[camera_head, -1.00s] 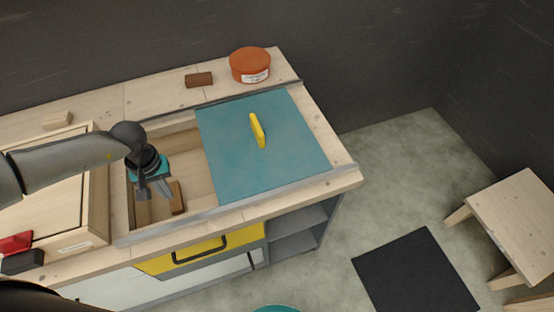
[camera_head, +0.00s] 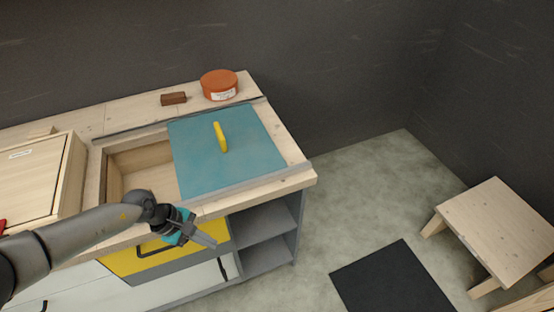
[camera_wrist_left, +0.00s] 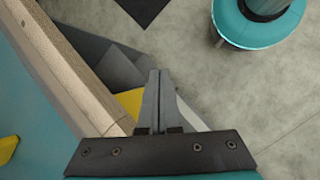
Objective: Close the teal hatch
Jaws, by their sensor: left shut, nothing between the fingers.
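The teal hatch (camera_head: 225,165) is a flat sliding panel in the countertop, with an upright yellow handle (camera_head: 220,137). It lies over the right part of a rectangular opening (camera_head: 136,167), whose left part is uncovered. My left gripper (camera_head: 208,241) is shut and empty, in front of the counter's front edge, near the yellow drawer and below the hatch's front edge. In the left wrist view the shut fingers (camera_wrist_left: 157,102) point past the counter edge to the floor. The hatch (camera_wrist_left: 38,115) and its handle (camera_wrist_left: 8,149) show at the left there. My right gripper is not in view.
Grey rails (camera_head: 265,185) run along the hatch. A yellow drawer (camera_head: 125,260) with a black handle is below. An orange tub (camera_head: 219,85) and a brown block (camera_head: 173,98) stand behind. A wooden box (camera_head: 35,182) is at left, a stool (camera_head: 497,222) at right.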

